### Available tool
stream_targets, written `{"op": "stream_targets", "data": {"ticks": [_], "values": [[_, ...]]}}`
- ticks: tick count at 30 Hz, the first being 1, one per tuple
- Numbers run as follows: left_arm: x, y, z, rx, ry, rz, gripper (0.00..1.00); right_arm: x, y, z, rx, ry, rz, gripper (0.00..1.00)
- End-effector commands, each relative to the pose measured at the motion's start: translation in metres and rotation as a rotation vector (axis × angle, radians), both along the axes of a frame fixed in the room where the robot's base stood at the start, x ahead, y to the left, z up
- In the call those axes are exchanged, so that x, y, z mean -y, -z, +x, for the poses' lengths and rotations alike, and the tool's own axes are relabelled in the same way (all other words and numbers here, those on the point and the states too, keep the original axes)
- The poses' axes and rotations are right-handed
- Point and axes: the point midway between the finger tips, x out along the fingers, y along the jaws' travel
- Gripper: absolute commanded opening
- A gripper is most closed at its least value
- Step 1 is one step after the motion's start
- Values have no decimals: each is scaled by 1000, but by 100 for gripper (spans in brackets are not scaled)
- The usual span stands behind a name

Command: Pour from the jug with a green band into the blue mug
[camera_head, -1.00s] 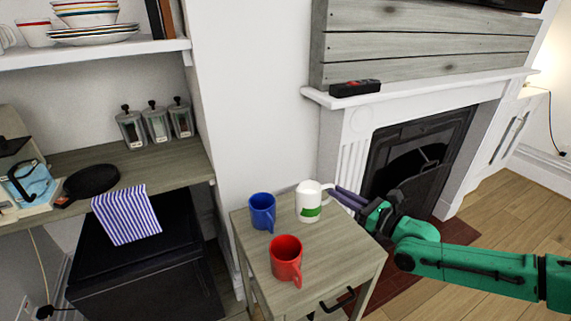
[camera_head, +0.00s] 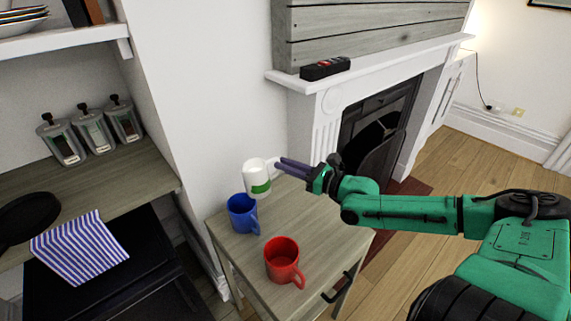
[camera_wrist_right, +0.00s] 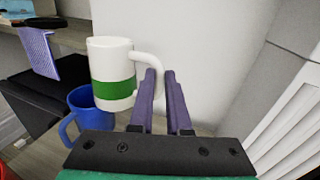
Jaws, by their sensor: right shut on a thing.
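The white jug with a green band (camera_head: 257,182) is upright at the back of the small wooden table. In the right wrist view the jug (camera_wrist_right: 112,62) has its handle between the purple fingers. My right gripper (camera_head: 282,163) is shut on the jug's handle, coming from the right; its fingers also show in the right wrist view (camera_wrist_right: 160,92). The blue mug (camera_head: 243,215) stands upright on the table, just in front and left of the jug. My left gripper is not in view.
A red mug (camera_head: 284,262) stands on the small table (camera_head: 322,236), in front of the blue mug. The wall is close behind the table, and a fireplace (camera_head: 375,125) is at the right. A counter with canisters (camera_head: 92,130) is at the left.

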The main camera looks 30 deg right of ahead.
Motion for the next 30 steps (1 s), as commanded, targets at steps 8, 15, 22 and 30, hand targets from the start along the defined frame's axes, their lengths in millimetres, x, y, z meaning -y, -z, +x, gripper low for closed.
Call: {"op": "stream_targets", "data": {"ticks": [8, 15, 22, 30], "values": [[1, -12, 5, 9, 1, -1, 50, 2, -8, 0, 6, 2, -50, 0], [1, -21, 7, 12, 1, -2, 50, 3, -14, 0, 11, 1, -102, 0], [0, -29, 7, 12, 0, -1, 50, 3, -19, 1, 15, 2, -155, 0], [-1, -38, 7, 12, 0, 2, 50, 3, -25, 1, 22, 2, -216, 0]]}}
